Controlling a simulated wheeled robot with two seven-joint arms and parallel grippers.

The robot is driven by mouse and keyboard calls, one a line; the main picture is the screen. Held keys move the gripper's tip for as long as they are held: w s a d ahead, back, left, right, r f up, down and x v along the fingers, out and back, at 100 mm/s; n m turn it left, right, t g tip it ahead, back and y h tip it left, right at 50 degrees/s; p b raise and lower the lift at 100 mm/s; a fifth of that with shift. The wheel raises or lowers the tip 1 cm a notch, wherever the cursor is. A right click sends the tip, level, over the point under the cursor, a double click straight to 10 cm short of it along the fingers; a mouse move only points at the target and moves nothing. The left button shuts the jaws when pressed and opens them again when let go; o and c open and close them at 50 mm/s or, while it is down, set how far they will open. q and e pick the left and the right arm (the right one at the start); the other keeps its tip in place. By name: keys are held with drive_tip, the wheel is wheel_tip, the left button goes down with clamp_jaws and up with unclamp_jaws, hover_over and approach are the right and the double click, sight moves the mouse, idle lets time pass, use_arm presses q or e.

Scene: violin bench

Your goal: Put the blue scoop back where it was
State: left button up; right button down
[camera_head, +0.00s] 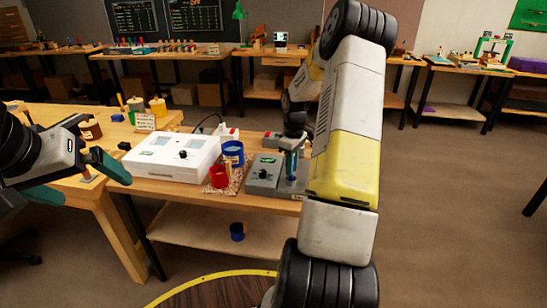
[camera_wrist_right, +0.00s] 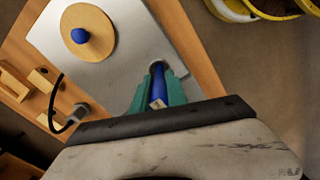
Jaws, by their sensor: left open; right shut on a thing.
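My right gripper (camera_head: 291,152) points down over the grey device at the right end of the bench. In the right wrist view its green fingers (camera_wrist_right: 157,92) are shut on a slim blue piece with a tan end, which looks like the blue scoop (camera_wrist_right: 158,80). Its far end meets a round opening or dark spot in the metal plate (camera_wrist_right: 115,55); I cannot tell whether it is inside. No scoop bowl is visible. My left gripper (camera_head: 85,180) is open and empty at the left, in front of the bench.
A white box with a display (camera_head: 172,157), a blue cup (camera_head: 232,150) and a red cup (camera_head: 219,177) stand left of the grey device (camera_head: 263,175). A wooden disc with a blue knob (camera_wrist_right: 86,34) lies on the plate.

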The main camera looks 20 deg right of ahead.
drive_tip(key=c, duration=1.3)
unclamp_jaws()
wheel_tip(320, 180, up, 12)
drive_tip(key=shift+r, duration=0.1)
drive_tip(key=s+a+r+m+t, duration=0.2)
drive_tip(key=s+a+r, duration=0.6)
drive_tip(key=a+r, duration=0.3)
drive_tip(key=s+a+r+m+t, duration=0.1)
drive_tip(key=s+a, duration=0.2)
drive_tip(key=s, duration=0.3)
drive_tip(key=s+a+r+m+t+y, duration=0.1)
drive_tip(key=s+a+m, duration=0.1)
drive_tip(key=s+a, duration=0.2)
drive_tip(key=s+a+r+m+t+y, duration=0.1)
drive_tip(key=s+a+t, duration=0.1)
drive_tip(key=s, duration=0.5)
drive_tip(key=shift+s+a+m, duration=0.3)
drive_tip(key=shift+s+a, duration=0.1)
drive_tip(key=shift+a, duration=0.4)
